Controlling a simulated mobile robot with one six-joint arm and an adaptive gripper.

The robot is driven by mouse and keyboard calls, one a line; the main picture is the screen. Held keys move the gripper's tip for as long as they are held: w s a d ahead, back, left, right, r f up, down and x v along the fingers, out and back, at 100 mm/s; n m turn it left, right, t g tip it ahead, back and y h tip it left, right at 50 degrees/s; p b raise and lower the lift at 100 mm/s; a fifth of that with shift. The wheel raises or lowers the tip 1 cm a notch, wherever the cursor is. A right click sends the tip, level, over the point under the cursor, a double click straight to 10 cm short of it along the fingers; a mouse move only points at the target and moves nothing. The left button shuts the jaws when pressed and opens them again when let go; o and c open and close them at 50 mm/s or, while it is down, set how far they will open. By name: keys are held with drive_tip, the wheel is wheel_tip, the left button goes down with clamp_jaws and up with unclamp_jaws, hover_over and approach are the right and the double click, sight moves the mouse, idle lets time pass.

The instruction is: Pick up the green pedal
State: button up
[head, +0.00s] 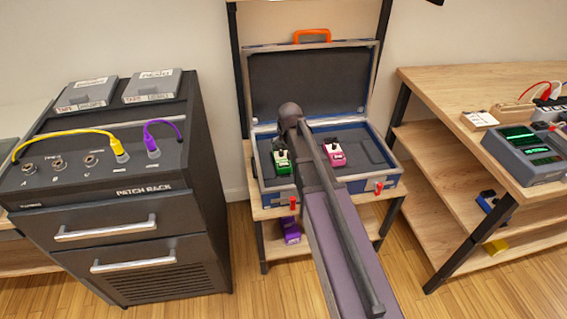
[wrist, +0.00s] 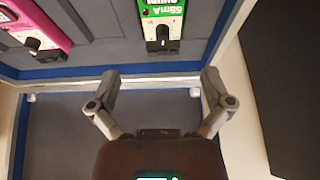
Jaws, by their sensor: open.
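The green pedal (head: 282,162) sits in the open blue-trimmed case (head: 391,192), left of my arm in the head view. In the wrist view the green pedal (wrist: 162,28) is at the top centre, with a black knob and a white-and-green label that appears upside down. My gripper (wrist: 155,77) is open and empty in the wrist view. Its fingertips stand apart below the green pedal in the picture, not around it.
A pink pedal (head: 336,153) lies in the same case, right of my arm. The raised case lid (head: 310,82) stands behind. A patch rack (head: 144,190) is at the left, a wooden bench (head: 440,105) at the right. A purple pedal (head: 290,230) is on the lower shelf.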

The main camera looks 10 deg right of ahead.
drive_tip(key=shift+b+x, duration=3.1)
drive_tip(key=shift+x, duration=0.6)
drive_tip(key=shift+b+x, duration=2.35)
drive_tip(key=shift+x, duration=0.25)
drive_tip(key=shift+a, duration=0.15)
drive_tip(key=c, duration=1.1)
drive_tip(key=shift+o, duration=0.2)
drive_tip(key=shift+r, duration=0.25)
wheel_tip(320, 180, up, 10)
drive_tip(key=p, duration=1)
drive_tip(key=shift+f, duration=0.2)
wheel_tip(320, 180, up, 25)
drive_tip(key=p, duration=2.5)
hover_over(282, 156)
drive_tip(key=shift+w+f, duration=0.15)
